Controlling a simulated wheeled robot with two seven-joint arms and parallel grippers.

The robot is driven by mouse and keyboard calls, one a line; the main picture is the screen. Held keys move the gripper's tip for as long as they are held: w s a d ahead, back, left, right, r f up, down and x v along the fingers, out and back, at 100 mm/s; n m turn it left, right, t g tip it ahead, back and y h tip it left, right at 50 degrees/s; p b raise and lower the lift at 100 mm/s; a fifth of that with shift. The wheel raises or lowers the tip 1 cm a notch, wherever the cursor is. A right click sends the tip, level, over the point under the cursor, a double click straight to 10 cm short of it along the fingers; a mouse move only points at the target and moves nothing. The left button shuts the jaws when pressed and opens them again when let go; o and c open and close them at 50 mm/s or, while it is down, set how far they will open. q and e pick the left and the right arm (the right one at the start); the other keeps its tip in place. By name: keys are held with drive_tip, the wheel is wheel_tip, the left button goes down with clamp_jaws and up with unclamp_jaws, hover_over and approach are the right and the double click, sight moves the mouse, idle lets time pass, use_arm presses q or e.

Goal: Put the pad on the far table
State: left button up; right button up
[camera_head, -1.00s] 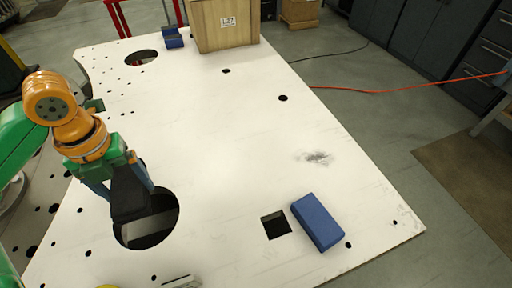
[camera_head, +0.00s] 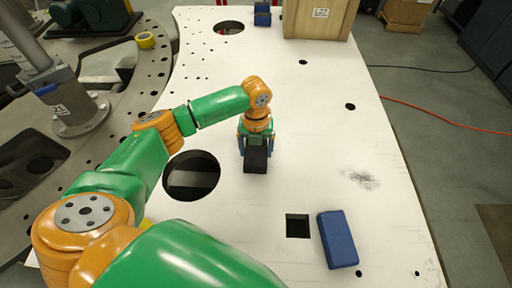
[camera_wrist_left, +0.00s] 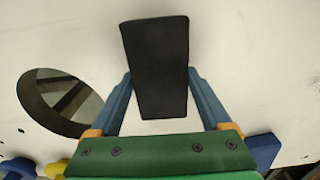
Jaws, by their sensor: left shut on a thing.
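The black pad (camera_head: 256,158) is a flat, dark block held in my left gripper (camera_head: 256,140). In the left wrist view the pad (camera_wrist_left: 157,65) sticks out between the two blue fingers of the gripper (camera_wrist_left: 161,78), which are shut on its sides. The pad is over the white plate (camera_head: 300,130), just right of the large round hole (camera_head: 191,175). I cannot tell whether it touches the plate. Which surface is the far table is not clear. My right gripper is not in view.
A blue block (camera_head: 338,240) lies by a square hole (camera_head: 297,226) at the front right. A wooden crate (camera_head: 318,22) and another blue block (camera_head: 262,14) stand at the back. A yellow roll (camera_head: 145,40) sits on the round metal base at left. The plate's middle is clear.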

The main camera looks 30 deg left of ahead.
sight(255, 150)
use_arm(q)
drive_tip(key=shift+s+a+f, duration=0.1)
drive_tip(key=shift+a+f, duration=0.1)
drive_tip(key=shift+f, duration=0.15)
drive_tip(key=o, duration=1)
drive_tip(key=shift+d+f, duration=0.1)
drive_tip(key=shift+d, duration=0.05)
wheel_tip(255, 150, up, 12)
drive_tip(key=b, duration=0.2)
drive_tip(key=shift+r, duration=0.2)
